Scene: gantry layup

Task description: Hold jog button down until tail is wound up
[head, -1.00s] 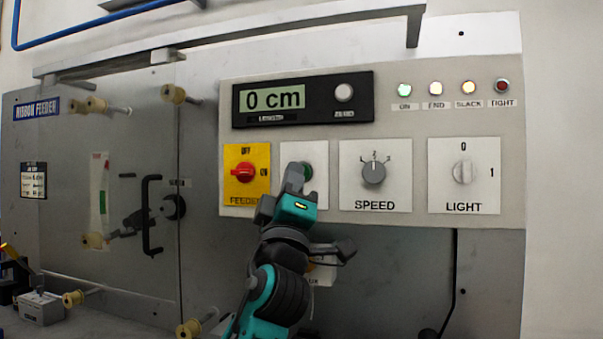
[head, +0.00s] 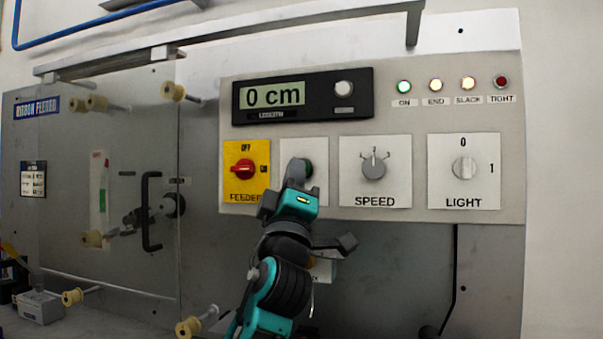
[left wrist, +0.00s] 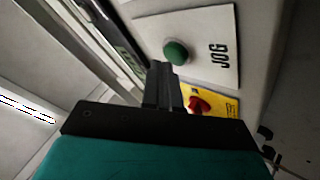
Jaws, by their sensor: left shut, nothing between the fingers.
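The green jog button (head: 308,168) is on a white plate (head: 318,196) in the head view. The left wrist view shows the round button (left wrist: 176,52) beside the "JOG" label (left wrist: 218,52). My left gripper (head: 297,168) is shut and empty. Its fingertips (left wrist: 160,70) are close to the button and hide part of it in the head view; I cannot tell whether they touch it. The length display (head: 276,96) reads 0 cm. My right gripper is not in view.
The red feeder switch (head: 243,169) on its yellow plate is close to the left of my gripper. The speed knob (head: 374,166) and light knob (head: 464,169) are to the right. The ON, END and SLACK lamps (head: 468,83) are lit; the TIGHT lamp (head: 501,82) looks dark red.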

